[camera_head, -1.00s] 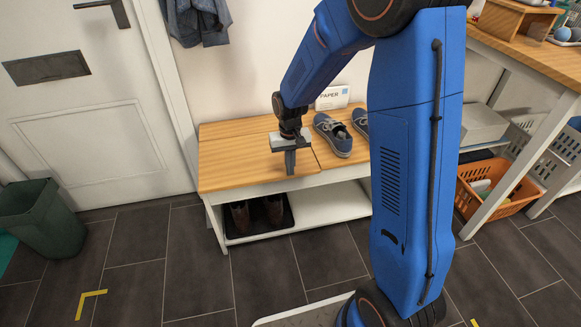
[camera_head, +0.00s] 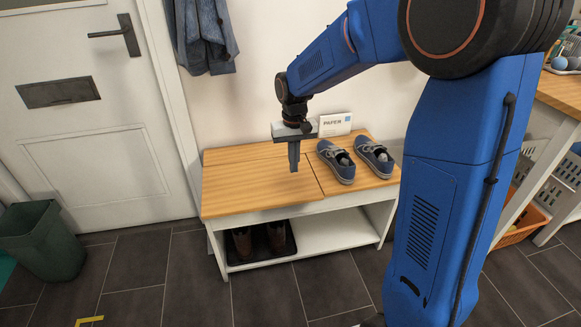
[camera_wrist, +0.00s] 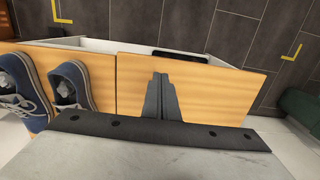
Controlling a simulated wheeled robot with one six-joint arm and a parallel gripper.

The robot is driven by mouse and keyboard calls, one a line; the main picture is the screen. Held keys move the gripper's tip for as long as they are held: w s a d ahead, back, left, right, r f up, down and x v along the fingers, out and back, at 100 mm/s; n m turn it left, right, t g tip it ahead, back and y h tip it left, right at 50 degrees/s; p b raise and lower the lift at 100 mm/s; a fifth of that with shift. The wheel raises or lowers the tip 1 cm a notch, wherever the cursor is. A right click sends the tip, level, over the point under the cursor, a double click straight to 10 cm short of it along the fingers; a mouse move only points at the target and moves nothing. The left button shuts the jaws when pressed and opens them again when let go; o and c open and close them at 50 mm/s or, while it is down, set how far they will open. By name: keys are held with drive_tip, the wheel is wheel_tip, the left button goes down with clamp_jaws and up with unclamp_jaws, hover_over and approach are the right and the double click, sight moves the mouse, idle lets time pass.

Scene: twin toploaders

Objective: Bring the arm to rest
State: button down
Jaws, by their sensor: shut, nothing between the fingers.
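My gripper (camera_head: 294,157) points down above the wooden bench top (camera_head: 245,185) in the head view, shut and empty. In the wrist view its closed fingers (camera_wrist: 160,97) show over the bare part of the bench top (camera_wrist: 210,88). My blue arm reaches over from the right. It hides part of the floor and of the table at the right.
Blue shoes (camera_head: 337,162) stand on the bench, right of my gripper. A white box marked PAPER (camera_head: 335,124) is behind them. Dark shoes sit on a black tray (camera_head: 288,252) below. A green bin (camera_head: 42,242) stands left; an orange basket (camera_head: 525,222) is right.

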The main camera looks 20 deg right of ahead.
drive_tip(key=s+d+r+t, duration=0.1)
drive_tip(key=s+d+r, duration=0.2)
drive_tip(key=s+r, duration=0.3)
drive_tip(key=s+d+r+t, duration=0.1)
drive_tip(key=s+d+r, duration=0.15)
drive_tip(key=s, duration=0.65)
drive_tip(key=s+d+t, duration=0.3)
drive_tip(key=s, duration=1.3)
drive_tip(key=shift+d+r, duration=0.15)
drive_tip(key=shift+r, duration=0.2)
idle(1.5)
